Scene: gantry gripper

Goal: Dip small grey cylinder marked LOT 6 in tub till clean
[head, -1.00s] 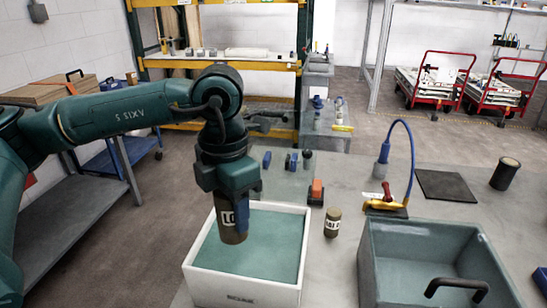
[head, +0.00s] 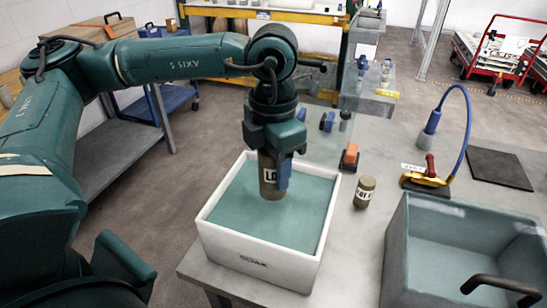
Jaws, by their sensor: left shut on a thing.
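My left gripper (head: 277,148) is shut on a grey-brown cylinder (head: 268,184) and holds it upright over the tub. A white label on it shows "LO"; the rest is hidden by a blue part beside it. Its lower end is at or just above the teal liquid (head: 235,218); I cannot tell if it is dipped. The white square tub (head: 262,262) stands at the table's near left corner. A second small cylinder (head: 364,195), marked "LOT" with an unreadable number, stands on the table right of the tub. My right gripper is not in view.
A grey open bin (head: 400,262) with a black handle (head: 500,287) stands at the right. Behind are an orange-topped block (head: 350,155), a yellow-based tool with a blue hose (head: 428,180) and a black mat (head: 499,169).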

